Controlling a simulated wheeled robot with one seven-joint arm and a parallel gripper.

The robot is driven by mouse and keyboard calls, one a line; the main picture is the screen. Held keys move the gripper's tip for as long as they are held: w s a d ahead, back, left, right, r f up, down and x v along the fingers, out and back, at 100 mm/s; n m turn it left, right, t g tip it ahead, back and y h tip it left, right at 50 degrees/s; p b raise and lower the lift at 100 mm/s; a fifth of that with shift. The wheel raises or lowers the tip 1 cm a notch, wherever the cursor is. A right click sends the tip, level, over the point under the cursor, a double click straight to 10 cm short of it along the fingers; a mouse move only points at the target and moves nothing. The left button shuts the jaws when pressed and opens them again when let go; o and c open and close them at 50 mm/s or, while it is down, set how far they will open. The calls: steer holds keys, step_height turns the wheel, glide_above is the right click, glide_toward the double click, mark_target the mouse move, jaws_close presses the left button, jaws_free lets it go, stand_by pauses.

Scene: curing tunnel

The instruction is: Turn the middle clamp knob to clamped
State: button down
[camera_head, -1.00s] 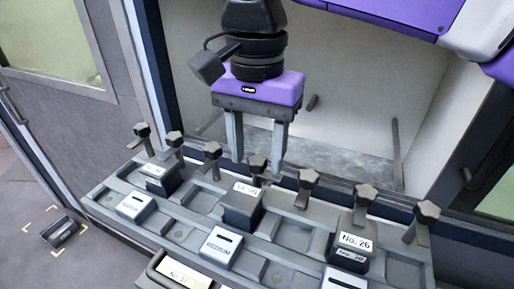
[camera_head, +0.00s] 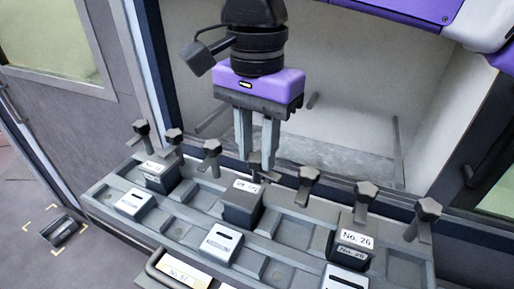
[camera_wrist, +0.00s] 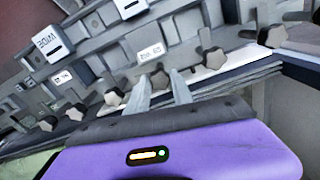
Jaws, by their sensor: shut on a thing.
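The middle clamp knob (camera_head: 256,160) is a dark grey star-shaped knob in the row along the fixture's back edge, behind the middle labelled block (camera_head: 243,205). My gripper (camera_head: 256,166) points down over it with its fingers close together, shut on this knob. In the wrist view the knob (camera_wrist: 159,79) shows between the two fingertips (camera_wrist: 160,82). The fingers hide part of the knob in the head view. I cannot tell whether it stands at clamped.
Similar knobs stand on both sides, the nearest at left (camera_head: 212,148) and right (camera_head: 309,176). The grey fixture (camera_head: 292,233) holds several labelled blocks, one marked No. 26 (camera_head: 355,240). The tunnel opening (camera_head: 345,110) behind is mostly clear.

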steer(key=m, duration=0.4)
steer(key=shift+b, duration=0.4)
steer(key=m, duration=0.4)
steer(key=shift+b, duration=0.35)
steer(key=m, duration=0.4)
steer(key=shift+m+b, duration=0.3)
steer(key=shift+b, duration=0.05)
steer(key=shift+m+b, duration=0.3)
steer(key=shift+m, duration=1.3)
steer(key=shift+r, duration=0.1)
steer(key=c, duration=1.1)
jaws_free()
